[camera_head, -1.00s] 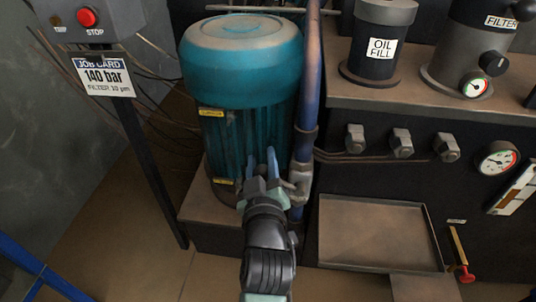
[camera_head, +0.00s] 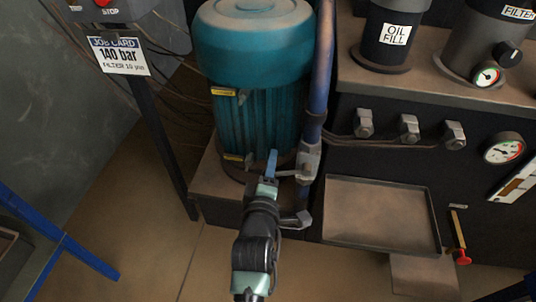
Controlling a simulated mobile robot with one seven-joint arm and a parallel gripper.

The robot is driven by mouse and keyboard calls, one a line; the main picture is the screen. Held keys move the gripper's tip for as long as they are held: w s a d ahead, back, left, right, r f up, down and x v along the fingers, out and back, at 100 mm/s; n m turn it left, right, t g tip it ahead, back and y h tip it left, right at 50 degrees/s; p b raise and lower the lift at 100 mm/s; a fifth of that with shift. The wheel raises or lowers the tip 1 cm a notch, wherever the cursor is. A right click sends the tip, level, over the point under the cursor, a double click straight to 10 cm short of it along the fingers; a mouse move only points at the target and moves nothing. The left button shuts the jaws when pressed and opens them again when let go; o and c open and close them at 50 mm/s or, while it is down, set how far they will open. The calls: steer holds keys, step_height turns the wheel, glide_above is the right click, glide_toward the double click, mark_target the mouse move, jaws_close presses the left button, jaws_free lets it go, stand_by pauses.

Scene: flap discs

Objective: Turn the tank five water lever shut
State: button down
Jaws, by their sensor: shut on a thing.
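My gripper (camera_head: 271,166) is in front of the lower part of the green motor, left of the blue upright pipe. Its blue fingers are together. A grey metal valve (camera_head: 308,162) sits low on the pipe, with a thin grey lever (camera_head: 286,173) reaching left from it to the fingers. The gripper appears shut on this lever; the fingers and wrist hide the lever's end. No tank five or water label is readable in view.
The green motor (camera_head: 252,45) stands behind my gripper and the blue pipe (camera_head: 322,65) rises beside it. An empty drip tray (camera_head: 432,215) lies to the right, with a yellow and red handle (camera_head: 460,243) beyond it. A job card post (camera_head: 163,150) stands left.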

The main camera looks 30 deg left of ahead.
steer(key=shift+w+d+f+n+p, duration=0.15)
steer(key=shift+d+f+n+p, duration=0.3)
steer(key=shift+f+n, duration=0.6)
steer(key=shift+d+h, duration=0.15)
steer(key=shift+h, duration=0.15)
steer(key=c, duration=0.8)
jaws_free()
steer(key=shift+o, duration=0.2)
steer(key=shift+r, duration=0.15)
steer(key=p+v, duration=0.5)
steer(key=v, duration=0.8)
